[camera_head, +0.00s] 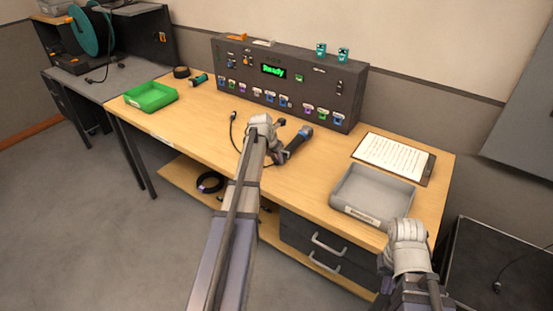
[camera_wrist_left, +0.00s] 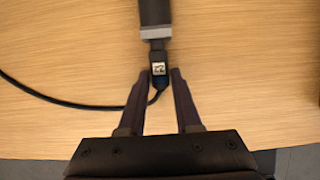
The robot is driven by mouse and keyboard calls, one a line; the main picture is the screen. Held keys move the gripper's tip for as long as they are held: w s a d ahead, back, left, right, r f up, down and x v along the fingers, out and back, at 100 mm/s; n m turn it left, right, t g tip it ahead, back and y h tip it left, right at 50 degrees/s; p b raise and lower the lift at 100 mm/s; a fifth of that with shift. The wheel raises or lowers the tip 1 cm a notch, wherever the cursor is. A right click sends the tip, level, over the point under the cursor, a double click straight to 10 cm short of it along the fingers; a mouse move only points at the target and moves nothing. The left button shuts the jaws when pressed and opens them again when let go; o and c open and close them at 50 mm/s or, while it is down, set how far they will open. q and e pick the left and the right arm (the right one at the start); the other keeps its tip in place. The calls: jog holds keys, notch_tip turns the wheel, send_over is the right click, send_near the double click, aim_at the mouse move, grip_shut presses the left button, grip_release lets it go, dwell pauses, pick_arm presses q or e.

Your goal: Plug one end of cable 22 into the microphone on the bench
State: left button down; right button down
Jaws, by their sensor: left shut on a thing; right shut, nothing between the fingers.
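The microphone (camera_head: 297,142) lies on the bench (camera_head: 330,165) beside my left gripper; its dark body with a grey end ring (camera_wrist_left: 155,33) shows at the top of the left wrist view. My left gripper (camera_wrist_left: 161,72) is shut on a cable's dark connector (camera_wrist_left: 158,55), which has a small white label I cannot read. The connector is in line with the microphone's end and appears to meet it; I cannot tell how deep it sits. The cable (camera_wrist_left: 60,101) curves away left. My right gripper (camera_head: 408,238) is near the grey tray, its fingers hard to see.
A dark control panel (camera_head: 290,85) with several small coloured tags stands at the back. A green tray (camera_head: 150,97) is at the left, a grey tray (camera_head: 372,195) and a clipboard (camera_head: 393,158) at the right. A coiled cable (camera_head: 210,182) lies on the lower shelf.

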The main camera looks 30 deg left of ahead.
pick_arm(q)
jog(key=shift+w, duration=0.7)
dwell(0.7)
dwell(0.5)
jog(key=c, duration=0.5)
grip_release()
jog(key=shift+r, duration=0.1)
jog(key=p+v, duration=0.7)
jog(key=shift+s+r, duration=0.2)
jog(key=shift+r, duration=0.15)
